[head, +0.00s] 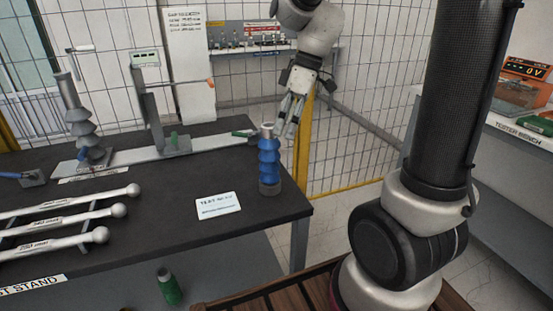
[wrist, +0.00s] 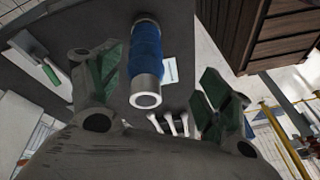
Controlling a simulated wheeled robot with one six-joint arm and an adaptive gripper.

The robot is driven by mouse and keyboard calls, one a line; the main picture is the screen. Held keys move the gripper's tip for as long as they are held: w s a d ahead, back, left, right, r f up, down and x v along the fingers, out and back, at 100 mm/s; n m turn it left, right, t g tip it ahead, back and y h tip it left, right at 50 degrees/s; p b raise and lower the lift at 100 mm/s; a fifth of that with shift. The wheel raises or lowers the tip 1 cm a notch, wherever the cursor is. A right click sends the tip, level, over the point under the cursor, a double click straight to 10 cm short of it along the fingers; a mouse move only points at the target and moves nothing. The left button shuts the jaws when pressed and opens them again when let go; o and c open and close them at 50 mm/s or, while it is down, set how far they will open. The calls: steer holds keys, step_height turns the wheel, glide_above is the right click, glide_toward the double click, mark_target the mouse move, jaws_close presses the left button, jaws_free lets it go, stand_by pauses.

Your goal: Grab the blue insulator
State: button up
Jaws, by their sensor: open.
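The blue insulator (head: 268,158) stands upright on the dark table, near its right corner, with a grey top and a grey base. In the wrist view the blue insulator (wrist: 146,55) lies between and beyond my fingers, its pale hollow end towards the camera. My gripper (head: 290,118) is just above and to the right of the insulator's top in the head view, fingers pointing down. In the wrist view my gripper (wrist: 158,95) has its green-padded fingers spread wide, with nothing held. I cannot tell whether any finger touches the insulator.
The dark table (head: 150,210) also holds a white card (head: 218,205), several white rods (head: 70,218) and a grey ribbed insulator (head: 75,112) on a stand. A yellow post (head: 301,140) stands behind my gripper. A green cylinder (head: 169,287) sits below the table's front edge.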

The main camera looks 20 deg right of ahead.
mark_target(264, 144)
steer(key=n, duration=0.1)
steer(key=w+a+n, duration=0.1)
steer(key=n, duration=0.1)
steer(key=w+n+y, duration=0.1)
steer(key=shift+w+a+r+n, duration=0.15)
steer(key=shift+w+a+n, duration=0.1)
steer(key=shift+n, duration=0.15)
steer(key=shift+w+a+n, duration=0.15)
steer(key=shift+w+n, duration=0.05)
steer(key=shift+n, duration=0.2)
steer(key=shift+w+a, duration=0.1)
steer(key=shift+a, duration=0.05)
steer(key=x, duration=0.7)
steer(key=shift+s+a+f, duration=0.2)
steer(key=shift+s+f, duration=0.05)
steer(key=shift+f, duration=0.05)
steer(key=c, duration=1.4)
